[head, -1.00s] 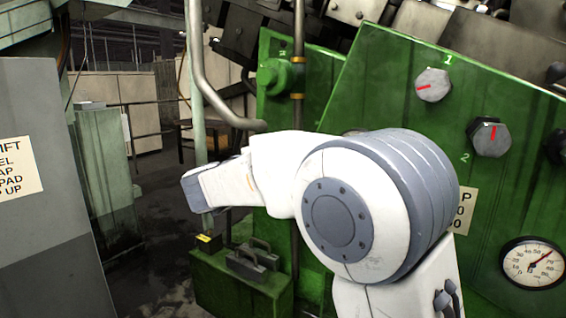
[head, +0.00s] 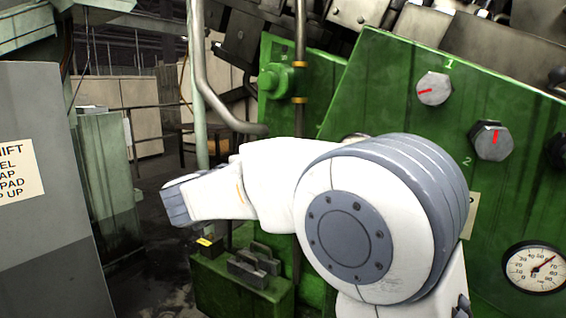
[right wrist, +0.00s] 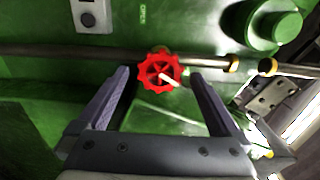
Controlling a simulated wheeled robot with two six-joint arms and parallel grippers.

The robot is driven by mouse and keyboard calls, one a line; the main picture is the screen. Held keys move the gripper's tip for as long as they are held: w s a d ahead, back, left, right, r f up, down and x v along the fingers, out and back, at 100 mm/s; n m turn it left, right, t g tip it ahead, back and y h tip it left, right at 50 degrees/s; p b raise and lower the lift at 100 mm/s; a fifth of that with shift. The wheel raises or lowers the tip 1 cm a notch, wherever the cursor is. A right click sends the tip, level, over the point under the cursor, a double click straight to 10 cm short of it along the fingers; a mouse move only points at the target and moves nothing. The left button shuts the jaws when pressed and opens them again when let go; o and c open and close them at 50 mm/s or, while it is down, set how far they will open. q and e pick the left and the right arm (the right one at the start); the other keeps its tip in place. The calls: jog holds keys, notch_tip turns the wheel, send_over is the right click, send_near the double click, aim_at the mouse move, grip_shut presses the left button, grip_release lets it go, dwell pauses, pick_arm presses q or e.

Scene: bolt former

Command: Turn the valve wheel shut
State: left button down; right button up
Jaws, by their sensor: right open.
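The red valve wheel (right wrist: 160,72) shows in the right wrist view, on a pipe that runs across a green machine face. My right gripper (right wrist: 158,76) is open, with one finger on either side of the wheel in the picture. The wheel appears between the fingertips, and I cannot tell whether it is beyond them or level with them. No contact is visible. A pale pointer or stem shows at the wheel's lower right. In the head view my white arm covers the middle, and neither the wheel nor a gripper can be made out. My left gripper is not in view.
The pipe (right wrist: 80,54) runs to both sides of the wheel, below "OPEN" lettering. A round green boss (right wrist: 270,22) is at upper right. In the head view are a pressure gauge (head: 536,268), two dials with red marks (head: 434,89), and a grey cabinet (head: 40,180) at left.

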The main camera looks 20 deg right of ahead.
jog(key=v, duration=0.6)
jog(key=shift+s+a, duration=0.25)
jog(key=shift+a, duration=0.05)
